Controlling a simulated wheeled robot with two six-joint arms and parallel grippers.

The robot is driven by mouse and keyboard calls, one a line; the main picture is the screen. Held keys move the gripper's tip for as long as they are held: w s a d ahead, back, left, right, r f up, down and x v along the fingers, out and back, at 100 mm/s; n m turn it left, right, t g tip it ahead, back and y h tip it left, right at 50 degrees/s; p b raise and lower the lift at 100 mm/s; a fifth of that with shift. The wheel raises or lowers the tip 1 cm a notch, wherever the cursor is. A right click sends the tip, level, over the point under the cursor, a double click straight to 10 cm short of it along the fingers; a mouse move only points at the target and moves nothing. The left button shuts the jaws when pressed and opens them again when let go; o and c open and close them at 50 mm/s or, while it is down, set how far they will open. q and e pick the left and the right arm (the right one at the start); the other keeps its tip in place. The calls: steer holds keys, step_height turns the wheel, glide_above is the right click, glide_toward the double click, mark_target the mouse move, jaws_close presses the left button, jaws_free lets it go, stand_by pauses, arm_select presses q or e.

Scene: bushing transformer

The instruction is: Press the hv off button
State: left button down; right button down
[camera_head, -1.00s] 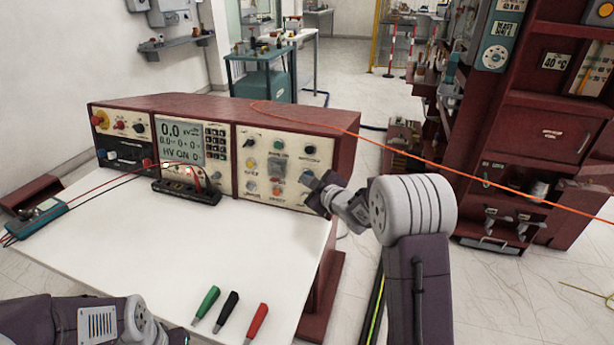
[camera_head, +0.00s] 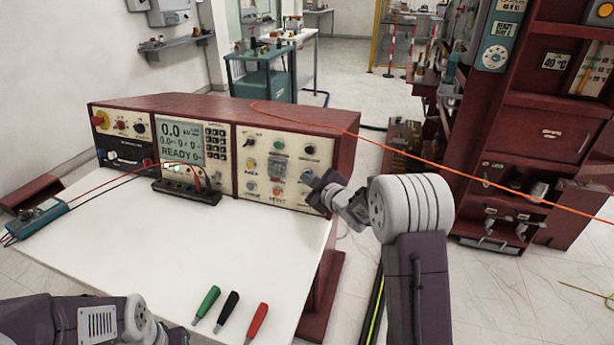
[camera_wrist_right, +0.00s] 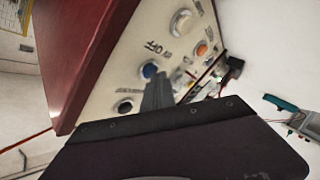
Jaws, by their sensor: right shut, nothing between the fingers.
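The control console (camera_head: 347,130) has a cream button panel (camera_head: 240,160) on its right part. My right gripper (camera_head: 312,181) is shut and empty, with its tips at the right edge of that panel. In the right wrist view the closed fingers (camera_wrist_right: 154,82) reach a blue button (camera_wrist_right: 149,70) beside the letters OFF and partly overlap it. I cannot tell whether they touch it. The console display (camera_head: 180,140) reads 0.0 kV and READY. My left gripper (camera_head: 177,336) shows only as a dark bit at the bottom edge; its fingers are hidden.
A black terminal strip (camera_head: 186,193) and a teal meter (camera_head: 38,218) with leads are on the white table (camera_head: 130,260). Green (camera_head: 206,302), black (camera_head: 228,308) and red (camera_head: 257,322) probes lie at its front. An orange cable (camera_head: 430,160) crosses to the right.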

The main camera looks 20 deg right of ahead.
steer(key=shift+s, duration=0.1)
stand_by(0.4)
steer(key=shift+s+a+r+b, duration=0.15)
steer(key=shift+s+a+b, duration=0.15)
steer(key=shift+s+a, duration=0.25)
steer(key=s, duration=0.1)
steer(key=s+a, duration=0.1)
steer(key=s+a+r+b, duration=0.1)
steer(key=s, duration=0.1)
steer(key=shift+a+r, duration=0.1)
steer(key=shift+a, duration=0.15)
stand_by(1.2)
